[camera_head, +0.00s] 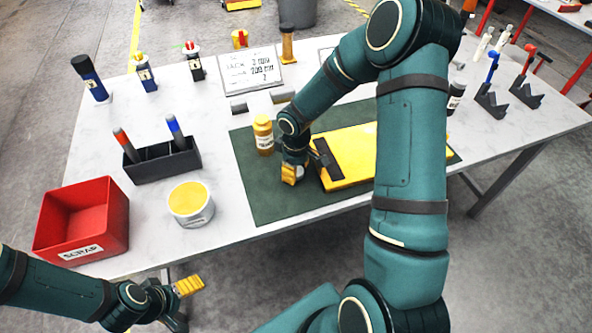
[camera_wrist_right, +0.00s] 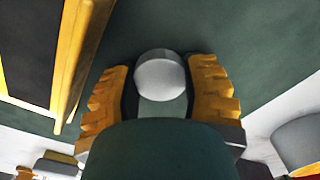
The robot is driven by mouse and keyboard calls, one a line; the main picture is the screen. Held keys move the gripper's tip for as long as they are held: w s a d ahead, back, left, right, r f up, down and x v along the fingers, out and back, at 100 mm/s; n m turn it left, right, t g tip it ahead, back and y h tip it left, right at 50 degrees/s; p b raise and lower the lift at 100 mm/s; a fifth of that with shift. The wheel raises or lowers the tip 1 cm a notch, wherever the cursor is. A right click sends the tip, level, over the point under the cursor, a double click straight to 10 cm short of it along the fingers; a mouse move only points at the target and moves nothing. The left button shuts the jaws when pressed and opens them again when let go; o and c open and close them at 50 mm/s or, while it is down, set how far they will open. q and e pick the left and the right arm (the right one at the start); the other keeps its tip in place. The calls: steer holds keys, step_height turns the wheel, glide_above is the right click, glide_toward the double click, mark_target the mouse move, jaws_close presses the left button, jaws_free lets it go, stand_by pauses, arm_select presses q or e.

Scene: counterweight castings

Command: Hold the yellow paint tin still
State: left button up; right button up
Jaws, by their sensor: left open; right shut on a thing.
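The yellow paint tin (camera_head: 190,203) is a pale round tub with a yellow top. It stands upright on the table, left of the green mat, with no gripper touching it. My left gripper (camera_head: 189,287) is open and empty, below the tin in the picture, by the table's near edge. My right gripper (camera_head: 293,172) is low over the mat, to the right of the tin. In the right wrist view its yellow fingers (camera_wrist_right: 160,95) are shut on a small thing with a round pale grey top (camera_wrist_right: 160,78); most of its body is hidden.
A red SCRAP bin (camera_head: 83,225) stands left of the tin, and a black holder (camera_head: 162,160) with two markers is behind it. My right arm covers part of the table.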

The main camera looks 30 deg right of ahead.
steer(key=shift+f, duration=0.15)
steer(key=o, duration=1.2)
steer(key=shift+o, duration=0.2)
steer(key=shift+r, duration=0.3)
step_height(320, 180, up, 12)
steer(key=p, duration=0.2)
steer(key=shift+f, duration=0.1)
